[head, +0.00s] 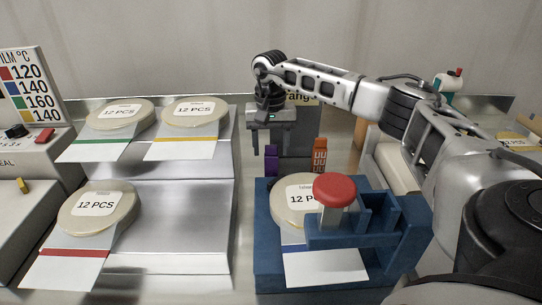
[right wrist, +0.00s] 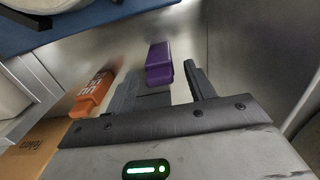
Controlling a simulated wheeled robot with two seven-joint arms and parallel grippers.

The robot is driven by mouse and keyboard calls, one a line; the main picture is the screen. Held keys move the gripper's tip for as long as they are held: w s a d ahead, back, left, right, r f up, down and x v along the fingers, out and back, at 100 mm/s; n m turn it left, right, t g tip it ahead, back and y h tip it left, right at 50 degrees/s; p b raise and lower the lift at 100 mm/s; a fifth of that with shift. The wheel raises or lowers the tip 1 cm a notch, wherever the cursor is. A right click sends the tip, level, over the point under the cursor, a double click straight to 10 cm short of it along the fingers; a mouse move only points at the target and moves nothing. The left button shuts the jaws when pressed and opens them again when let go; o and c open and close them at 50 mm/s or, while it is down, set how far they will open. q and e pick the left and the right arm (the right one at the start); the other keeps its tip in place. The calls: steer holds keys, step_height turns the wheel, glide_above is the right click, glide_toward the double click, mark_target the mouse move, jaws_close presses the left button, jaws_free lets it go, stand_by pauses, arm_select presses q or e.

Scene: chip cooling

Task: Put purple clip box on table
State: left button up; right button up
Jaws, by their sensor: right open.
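The purple clip box (head: 271,158) stands behind the blue fixture, left of the orange clip box (head: 319,152). In the right wrist view the purple clip box (right wrist: 159,62) lies just ahead of the open gripper (right wrist: 160,80), between the lines of the two fingers. No grip on it shows. The orange clip box (right wrist: 93,93) is outside the left finger there. The table (head: 243,255) is a grey surface, partly hidden by the fixture. My left gripper is not in view.
The blue fixture (head: 268,255) holds a round 12 PCS pack (head: 290,200) and has a red-topped knob (head: 335,190). Metal stepped stands (head: 185,240) with similar packs are at the left. A brown carton (right wrist: 40,150) lies near the gripper's left side.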

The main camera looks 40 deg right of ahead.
step_height(320, 180, up, 9)
steer(key=shift+w+f+b, duration=0.1)
steer(key=shift+b, duration=0.35)
stand_by(0.3)
